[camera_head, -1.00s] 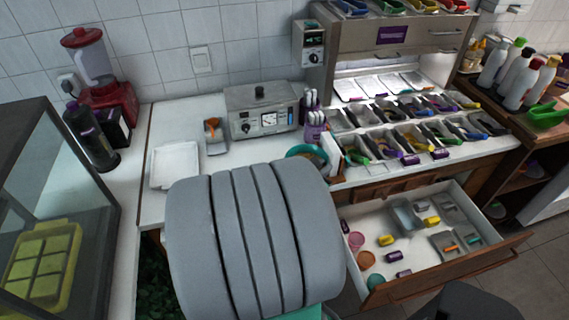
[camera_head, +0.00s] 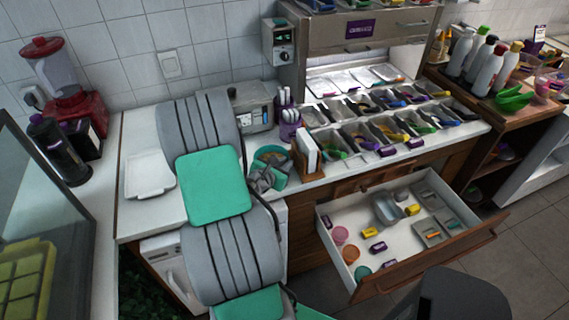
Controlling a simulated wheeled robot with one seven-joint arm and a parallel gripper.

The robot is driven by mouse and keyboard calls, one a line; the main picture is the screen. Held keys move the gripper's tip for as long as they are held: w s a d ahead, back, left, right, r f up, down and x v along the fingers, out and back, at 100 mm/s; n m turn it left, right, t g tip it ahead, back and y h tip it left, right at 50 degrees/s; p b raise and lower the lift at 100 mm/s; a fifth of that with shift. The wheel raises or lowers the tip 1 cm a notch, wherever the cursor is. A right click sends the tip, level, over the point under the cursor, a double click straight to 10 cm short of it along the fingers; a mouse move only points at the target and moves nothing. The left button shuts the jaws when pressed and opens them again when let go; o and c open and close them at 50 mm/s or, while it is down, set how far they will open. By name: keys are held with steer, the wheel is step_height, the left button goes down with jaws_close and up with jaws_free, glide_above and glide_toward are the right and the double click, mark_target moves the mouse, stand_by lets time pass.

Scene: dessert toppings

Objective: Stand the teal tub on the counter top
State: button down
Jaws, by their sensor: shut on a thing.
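The teal tub (camera_head: 284,152) is over the front part of the white counter top (camera_head: 205,120), just left of a small wooden holder with white cards. Its round rim and brownish inside show. My gripper (camera_head: 264,177) is at the tub's near side, shut on it, with its grey fingers partly covering it. My arm, in grey and teal, comes up from the bottom and hides the counter to the left. I cannot tell whether the tub's base touches the counter.
A purple utensil holder (camera_head: 289,131) stands behind the tub, and the card holder (camera_head: 308,155) stands close on its right. Topping bins (camera_head: 365,135) fill the counter further right. An open drawer (camera_head: 400,235) with small tubs juts out below. A white tray (camera_head: 150,174) lies left.

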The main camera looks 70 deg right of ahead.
steer(key=c, duration=1.4)
jaws_free()
steer(key=s+v, duration=0.1)
steer(key=v, duration=1.1)
steer(key=w+a+r+m+t+y, duration=0.2)
steer(key=w+a+m+y, duration=0.5)
steer(key=a, duration=0.5)
steer(key=w+a+r+m+t+y, duration=0.25)
steer(key=w+a+m, duration=0.45)
steer(key=a, duration=0.5)
steer(key=s+a+r+m+y, duration=0.1)
steer(key=a+r+y, duration=0.1)
steer(key=a, duration=0.5)
steer(key=a+r+y, duration=0.1)
steer(key=a+r, duration=0.2)
steer(key=a, duration=0.4)
steer(key=shift+s+r+m+t+y+b, duration=0.3)
steer(key=shift+s+m+t+y+b, duration=0.05)
steer(key=shift+m+b, duration=0.05)
